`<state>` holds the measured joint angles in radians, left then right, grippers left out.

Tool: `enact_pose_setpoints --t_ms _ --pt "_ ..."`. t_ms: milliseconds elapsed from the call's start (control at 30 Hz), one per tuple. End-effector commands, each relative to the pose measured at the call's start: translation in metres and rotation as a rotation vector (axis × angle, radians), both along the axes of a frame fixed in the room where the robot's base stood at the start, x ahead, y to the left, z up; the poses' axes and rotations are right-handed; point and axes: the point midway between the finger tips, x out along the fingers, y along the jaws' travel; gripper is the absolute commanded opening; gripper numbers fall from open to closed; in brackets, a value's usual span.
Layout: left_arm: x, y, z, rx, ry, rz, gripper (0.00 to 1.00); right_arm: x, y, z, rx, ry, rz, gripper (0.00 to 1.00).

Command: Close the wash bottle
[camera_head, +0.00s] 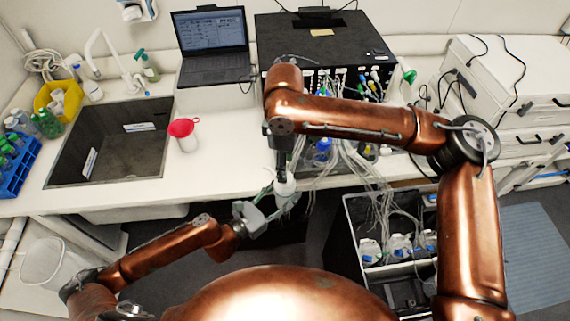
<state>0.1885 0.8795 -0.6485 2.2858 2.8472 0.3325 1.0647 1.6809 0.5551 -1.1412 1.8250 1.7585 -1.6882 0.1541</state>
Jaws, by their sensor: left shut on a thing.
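The wash bottle (287,201) appears as a small pale, translucent bottle in front of the counter edge, roughly upright. My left gripper (270,206) comes from the left and is shut on its side. My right gripper (283,168) points down from above, directly over the bottle. A white piece (285,187), which looks like the cap, is between the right gripper and the bottle body. I cannot tell if it is seated on the neck or apart from it. The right fingertips are small and dark, so their opening is unclear.
A white container with a red funnel (184,129) stands on the counter beside the sink (110,150). A laptop (211,45) and a black device (315,45) with many tubes are behind. An open drawer (352,222) with bottles is at the lower right. Loose tubes hang near my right gripper.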

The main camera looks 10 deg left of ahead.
Motion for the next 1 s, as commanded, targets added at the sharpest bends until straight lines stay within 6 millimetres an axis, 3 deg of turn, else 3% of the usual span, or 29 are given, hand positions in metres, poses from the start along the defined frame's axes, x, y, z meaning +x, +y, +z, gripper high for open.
enact_pose_setpoints --t_ms 300,467,800,1000 --pt "0.000 0.000 0.001 -0.001 -0.002 -0.001 0.00 0.001 0.000 0.028 -0.002 -0.001 0.254 0.44" --pt "0.000 0.000 0.001 -0.001 -0.002 -0.001 0.00 0.000 0.000 0.035 -0.002 0.002 0.326 0.44" --pt "0.000 0.000 0.001 -0.001 -0.002 -0.001 0.00 0.000 0.000 0.033 -0.002 0.003 0.328 0.44" --pt "0.000 0.000 0.001 -0.001 -0.002 -0.001 0.00 0.000 0.000 0.011 -0.003 0.004 0.327 0.44"
